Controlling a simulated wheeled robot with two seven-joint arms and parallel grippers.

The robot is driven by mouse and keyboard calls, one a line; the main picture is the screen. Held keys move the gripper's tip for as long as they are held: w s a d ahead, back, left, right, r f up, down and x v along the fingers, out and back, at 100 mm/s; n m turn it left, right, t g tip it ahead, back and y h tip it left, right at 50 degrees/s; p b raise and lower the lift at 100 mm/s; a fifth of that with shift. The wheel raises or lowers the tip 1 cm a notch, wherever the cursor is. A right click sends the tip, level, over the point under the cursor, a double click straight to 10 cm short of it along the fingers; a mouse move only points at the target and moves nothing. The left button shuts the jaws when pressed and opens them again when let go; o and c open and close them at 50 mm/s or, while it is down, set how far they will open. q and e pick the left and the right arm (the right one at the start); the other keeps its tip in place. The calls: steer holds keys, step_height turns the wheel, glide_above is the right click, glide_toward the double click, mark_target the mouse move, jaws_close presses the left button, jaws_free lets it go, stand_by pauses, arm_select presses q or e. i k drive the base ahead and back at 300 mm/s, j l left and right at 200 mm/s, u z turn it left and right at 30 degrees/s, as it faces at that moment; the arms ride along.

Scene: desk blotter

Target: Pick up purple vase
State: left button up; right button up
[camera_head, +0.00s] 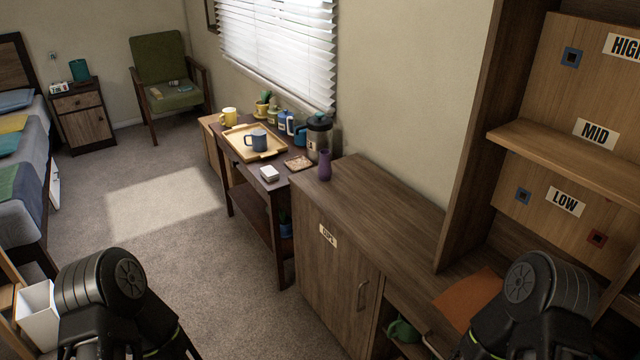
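A slim purple vase (324,164) stands upright near the far left corner of the brown wooden cabinet top (375,205), in the middle of the view. Nothing holds it, and both my arms are well away from it. My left arm shows at the bottom left and my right arm at the bottom right, both as black rounded links. The fingers of both grippers are out of the frame.
An orange mat (470,298) lies near my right arm. The cabinet top beside the vase is clear.

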mark_target(325, 171)
steer(key=z, duration=0.75)
steer(key=i+j+z, duration=0.15)
steer(key=j+z, duration=0.35)
steer(key=i+j+z, duration=0.1)
steer(key=j+z, duration=0.85)
steer(key=j, duration=0.5)
steer(key=k+j+z, duration=0.15)
steer(key=j, duration=0.85)
steer(key=k+j+z, duration=0.1)
steer(key=j, duration=0.9)
steer(key=k+z, duration=0.05)
